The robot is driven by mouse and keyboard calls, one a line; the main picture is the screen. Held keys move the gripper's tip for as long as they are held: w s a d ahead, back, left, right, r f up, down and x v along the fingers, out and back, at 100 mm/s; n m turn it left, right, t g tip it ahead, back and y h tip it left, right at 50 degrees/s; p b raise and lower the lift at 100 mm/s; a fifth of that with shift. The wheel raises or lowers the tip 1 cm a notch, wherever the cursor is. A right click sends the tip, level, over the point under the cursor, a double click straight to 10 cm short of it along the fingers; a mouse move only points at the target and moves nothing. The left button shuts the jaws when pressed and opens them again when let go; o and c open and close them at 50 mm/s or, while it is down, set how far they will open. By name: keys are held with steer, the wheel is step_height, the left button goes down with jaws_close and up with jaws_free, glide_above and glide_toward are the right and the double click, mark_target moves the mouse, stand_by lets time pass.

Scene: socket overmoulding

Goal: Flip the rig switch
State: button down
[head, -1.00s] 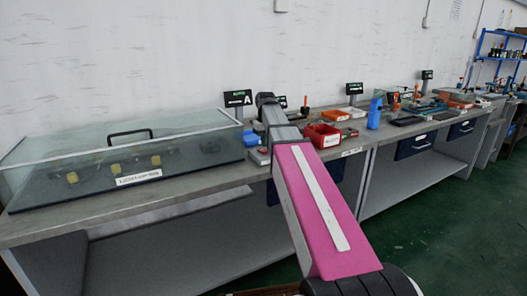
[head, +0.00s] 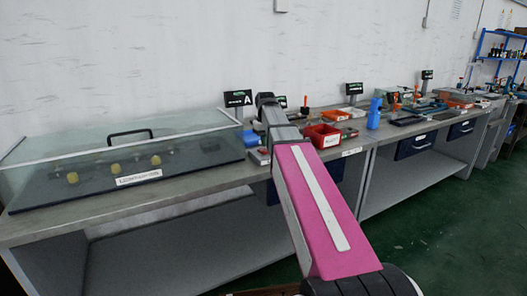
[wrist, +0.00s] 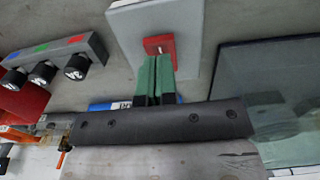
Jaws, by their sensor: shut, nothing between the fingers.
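In the wrist view a red rig switch (wrist: 159,41) with a small white mark sits on a pale grey plate (wrist: 133,28). My gripper (wrist: 156,62) has green fingers, shut together with nothing between them. Its fingertips are right at the lower edge of the red switch and overlap it in the picture. I cannot tell whether they touch it. In the head view my arm hides the gripper, and I cannot make out the switch's position there.
A grey block with three black knobs (wrist: 42,72) and coloured labels is left of the switch; a red bin (wrist: 22,103) is beyond it. Other bins and tools stand along the bench.

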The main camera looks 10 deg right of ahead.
mark_target(265, 151)
steer(key=shift+f, duration=1.25)
stand_by(1.0)
steer(key=shift+r, duration=3.5)
